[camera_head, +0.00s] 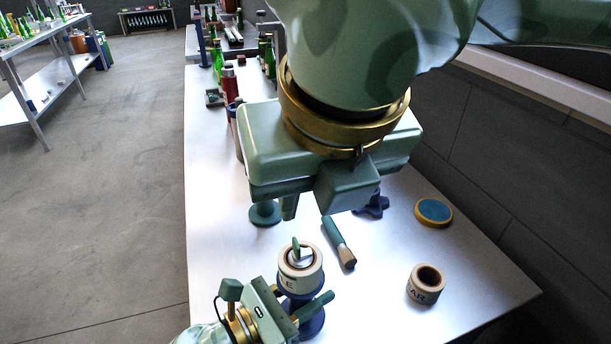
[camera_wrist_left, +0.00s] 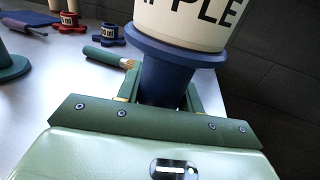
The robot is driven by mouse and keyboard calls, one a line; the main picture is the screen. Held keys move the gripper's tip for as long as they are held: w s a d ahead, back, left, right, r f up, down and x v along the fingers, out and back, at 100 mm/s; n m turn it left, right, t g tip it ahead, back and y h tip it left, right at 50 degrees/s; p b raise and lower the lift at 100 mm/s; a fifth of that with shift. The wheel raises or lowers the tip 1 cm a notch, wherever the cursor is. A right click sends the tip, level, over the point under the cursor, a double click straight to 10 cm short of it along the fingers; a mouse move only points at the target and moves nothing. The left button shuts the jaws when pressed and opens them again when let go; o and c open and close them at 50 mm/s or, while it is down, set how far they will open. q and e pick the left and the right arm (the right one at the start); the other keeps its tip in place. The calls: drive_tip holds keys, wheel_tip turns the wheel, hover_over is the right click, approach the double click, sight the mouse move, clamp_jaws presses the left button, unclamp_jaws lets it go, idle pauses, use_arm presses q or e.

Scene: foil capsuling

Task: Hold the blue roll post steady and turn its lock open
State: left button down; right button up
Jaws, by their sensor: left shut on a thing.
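The blue roll post (camera_head: 308,318) stands near the table's front, carrying a white roll (camera_head: 301,276) with lettering; in the left wrist view the roll (camera_wrist_left: 190,18) reads "APPLE". A small green lock piece (camera_head: 296,246) shows at the post's top, inside the roll's core; its exact turn is hard to tell. My left gripper (camera_head: 306,306) is shut on the post below its flange; the left wrist view shows a finger on each side of the post (camera_wrist_left: 168,82). My right gripper (camera_head: 318,210) hangs above and behind the roll, apart from it. Its jaw opening is partly hidden.
A green-handled brush (camera_head: 338,242) lies right of the roll. A second white roll (camera_head: 425,285), a blue-topped yellow disc (camera_head: 433,212) and a blue knob-like piece (camera_head: 372,205) are farther right. A green stand (camera_head: 265,213) is behind. Bottles (camera_head: 218,62) stand at the table's far end.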

use_arm(q)
drive_tip(key=c, duration=0.8)
unclamp_jaws()
drive_tip(key=shift+c, duration=0.2)
